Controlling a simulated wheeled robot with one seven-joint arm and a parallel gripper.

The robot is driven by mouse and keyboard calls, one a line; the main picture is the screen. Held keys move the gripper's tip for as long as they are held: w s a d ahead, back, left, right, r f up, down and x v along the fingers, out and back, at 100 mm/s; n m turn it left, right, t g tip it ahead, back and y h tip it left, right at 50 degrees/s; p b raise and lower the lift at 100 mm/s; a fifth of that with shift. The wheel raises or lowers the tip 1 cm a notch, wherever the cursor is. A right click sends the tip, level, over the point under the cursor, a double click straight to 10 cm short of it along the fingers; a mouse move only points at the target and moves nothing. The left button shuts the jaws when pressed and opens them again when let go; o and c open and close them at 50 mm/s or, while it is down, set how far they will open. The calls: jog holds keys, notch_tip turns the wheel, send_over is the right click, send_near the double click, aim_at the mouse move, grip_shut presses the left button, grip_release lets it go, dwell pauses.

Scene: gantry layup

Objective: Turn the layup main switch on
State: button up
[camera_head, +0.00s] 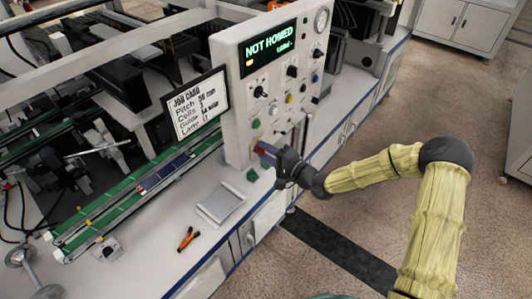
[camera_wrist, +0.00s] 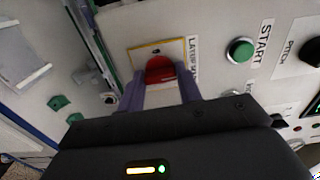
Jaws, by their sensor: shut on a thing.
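The layup main switch is a red knob (camera_wrist: 160,69) on a pale yellow-edged plate (camera_wrist: 145,52), with a partly hidden label starting "LAYUP" beside it. In the wrist view my gripper (camera_wrist: 161,84) has its two purple fingers on either side of the red knob, shut on it. The panel's display (camera_head: 270,48) is lit and reads "NOT HOMED" in green.
A green START button (camera_wrist: 240,50) and a black PITCH knob (camera_wrist: 311,51) are near the switch. A job card (camera_head: 196,103) stands left of the panel. A grey tray (camera_head: 221,202) and an orange-handled tool (camera_head: 188,238) lie on the bench below. Open floor lies to the right.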

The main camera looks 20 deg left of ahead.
jog(key=shift+m, duration=0.3)
jog(key=o, duration=1)
jog(key=shift+w, duration=0.1)
jog(key=shift+d, duration=0.1)
jog(key=b+v, duration=0.3)
jog(key=v, duration=1.4)
jog(key=shift+d+f+b, duration=0.1)
jog(key=shift+d+b, duration=0.05)
jog(key=shift+b, duration=0.25)
